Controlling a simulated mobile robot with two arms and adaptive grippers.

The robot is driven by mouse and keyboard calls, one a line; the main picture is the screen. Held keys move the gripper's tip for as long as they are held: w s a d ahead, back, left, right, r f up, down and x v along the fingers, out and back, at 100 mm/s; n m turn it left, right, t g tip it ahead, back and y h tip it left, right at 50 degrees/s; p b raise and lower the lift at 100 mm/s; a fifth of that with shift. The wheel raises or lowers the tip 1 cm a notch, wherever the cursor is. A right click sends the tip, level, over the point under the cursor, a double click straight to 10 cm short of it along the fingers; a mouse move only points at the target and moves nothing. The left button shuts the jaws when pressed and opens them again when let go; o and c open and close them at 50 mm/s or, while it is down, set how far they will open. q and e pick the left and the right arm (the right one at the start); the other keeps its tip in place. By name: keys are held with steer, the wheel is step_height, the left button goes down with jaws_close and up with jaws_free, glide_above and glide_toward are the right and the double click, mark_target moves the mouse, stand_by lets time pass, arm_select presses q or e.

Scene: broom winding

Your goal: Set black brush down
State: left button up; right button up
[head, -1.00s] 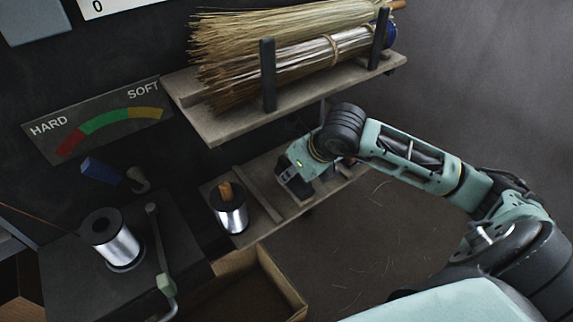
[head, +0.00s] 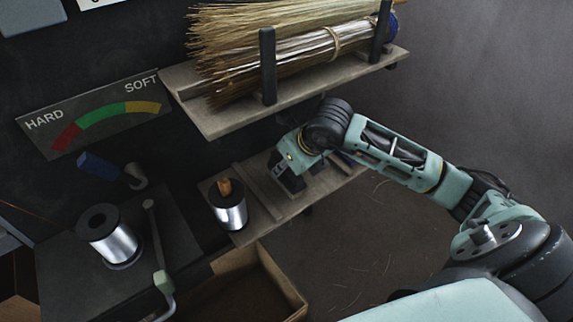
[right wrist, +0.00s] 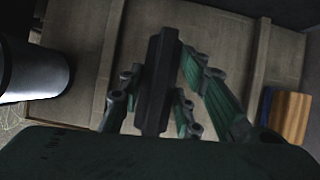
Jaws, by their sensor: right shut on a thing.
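The black brush (right wrist: 157,85) is a dark narrow block that stands out between the green fingers of my right gripper in the right wrist view. My right gripper (right wrist: 158,98) is shut on it. In the head view my right gripper (head: 287,178) is over the lower wooden shelf (head: 243,203), right of a metal spool. The brush is hard to tell from the dark fingers there, and I cannot tell whether it touches the shelf. My left gripper is not in view.
The upper shelf (head: 215,122) with bundled bristles (head: 260,55) is close above my right arm. The metal spool (head: 229,212) stands left of the gripper. A blue and wooden piece (right wrist: 290,112) lies at the right in the wrist view. A cardboard box (head: 240,290) is below.

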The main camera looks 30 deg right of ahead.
steer(key=o, duration=1.2)
steer(key=shift+o, duration=0.2)
steer(key=shift+r+p, duration=0.55)
steer(key=shift+p, duration=0.1)
steer(key=shift+p+v, duration=0.3)
steer(key=shift+v, duration=0.85)
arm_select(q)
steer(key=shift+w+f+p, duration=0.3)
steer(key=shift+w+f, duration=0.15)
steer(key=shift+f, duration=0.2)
arm_select(e)
steer(key=shift+v, duration=2.65)
